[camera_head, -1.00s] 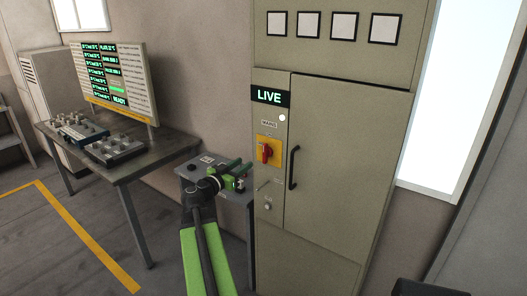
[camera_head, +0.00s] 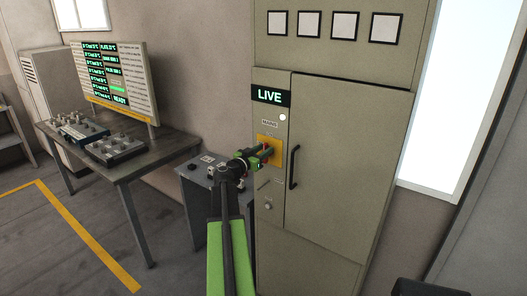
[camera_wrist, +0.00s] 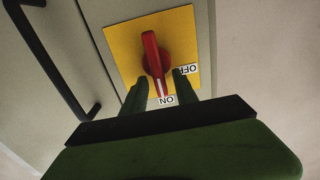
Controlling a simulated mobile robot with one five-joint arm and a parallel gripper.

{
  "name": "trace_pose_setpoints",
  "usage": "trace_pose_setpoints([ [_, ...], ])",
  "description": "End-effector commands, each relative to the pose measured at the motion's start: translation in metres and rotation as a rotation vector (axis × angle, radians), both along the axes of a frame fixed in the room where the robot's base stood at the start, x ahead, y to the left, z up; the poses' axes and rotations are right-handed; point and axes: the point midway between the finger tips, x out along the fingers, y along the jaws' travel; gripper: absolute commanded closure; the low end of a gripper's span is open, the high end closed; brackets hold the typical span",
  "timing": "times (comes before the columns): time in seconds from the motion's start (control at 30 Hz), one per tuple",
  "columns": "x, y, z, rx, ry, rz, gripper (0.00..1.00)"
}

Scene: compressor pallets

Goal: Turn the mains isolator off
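The mains isolator is a red rotary handle (camera_wrist: 155,62) on a yellow plate (camera_wrist: 184,28), on the grey cabinet's front. In the wrist view its white-marked end points to the ON label (camera_wrist: 167,101); the OFF label (camera_wrist: 188,70) is to the right. My gripper (camera_wrist: 158,90) is open, its green fingers on either side of the handle's marked end. I cannot tell whether they touch it. In the head view my gripper (camera_head: 266,152) covers most of the handle, and the yellow plate (camera_head: 263,140) shows around it. The sign above (camera_head: 270,97) reads LIVE.
The cabinet door has a black vertical handle (camera_head: 293,167) just right of the isolator. A small grey table (camera_head: 195,172) stands left of the cabinet, close to my arm. A larger bench (camera_head: 150,150) with control boxes and a display board is further left.

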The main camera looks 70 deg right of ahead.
Motion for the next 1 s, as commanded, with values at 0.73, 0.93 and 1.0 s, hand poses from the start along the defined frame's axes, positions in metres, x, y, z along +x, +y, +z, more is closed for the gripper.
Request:
trace_pose_setpoints([
  [0.73, 0.0012, -0.0007, -0.0007, 0.025, 0.091, -0.002, 1.00],
  [0.93, 0.0041, -0.0017, -0.0018, 0.064, 0.239, -0.003, 1.00],
  [1.0, 0.0053, -0.0020, -0.0024, 0.081, 0.300, -0.004, 1.00],
])
